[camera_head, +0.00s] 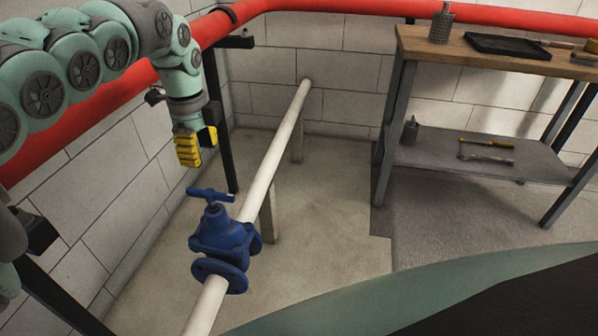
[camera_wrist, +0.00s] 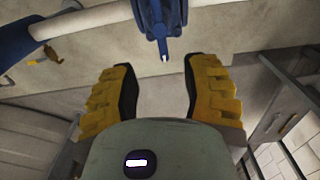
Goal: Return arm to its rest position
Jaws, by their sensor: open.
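My arm reaches in from the upper left in the head view. It bends down to my gripper (camera_head: 188,150), which has yellow fingers and hangs above and left of a blue valve (camera_head: 221,243) on a white pipe. In the wrist view my gripper (camera_wrist: 163,95) has its two yellow fingers wide apart with nothing between them. The blue valve's handle (camera_wrist: 160,20) shows beyond the fingertips, at the top middle, apart from them.
A red pipe (camera_head: 340,8) runs along the walls, behind my arm on the left. The white pipe (camera_head: 275,150) crosses the floor. A workbench (camera_head: 420,45) with tools and a lower shelf (camera_head: 450,160) stands at the right. The floor (camera_head: 325,220) between is clear.

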